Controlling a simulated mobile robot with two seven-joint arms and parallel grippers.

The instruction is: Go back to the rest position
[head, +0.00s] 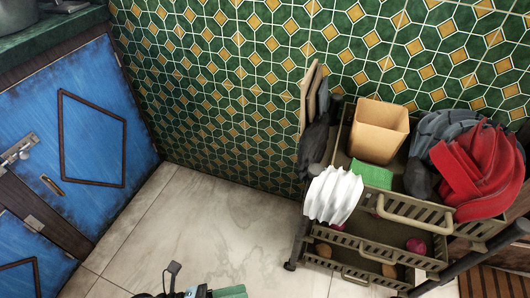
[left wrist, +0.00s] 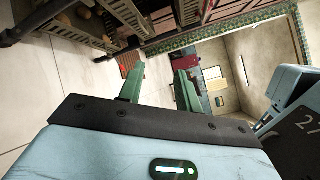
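My left gripper (left wrist: 160,77) shows in the left wrist view with its two green fingers apart and nothing between them. In the head view, only a small part of my left arm and gripper (head: 229,291) shows at the bottom edge, over the tiled floor, and the rest is cut off by the frame. My right gripper is in neither view.
A trolley (head: 407,209) with a tan bin (head: 379,131), red cloth (head: 474,170), white pleated item (head: 332,195) and green sponge (head: 371,174) stands at right. Blue cabinets (head: 91,118) are at left. Between them, the floor (head: 185,225) is clear.

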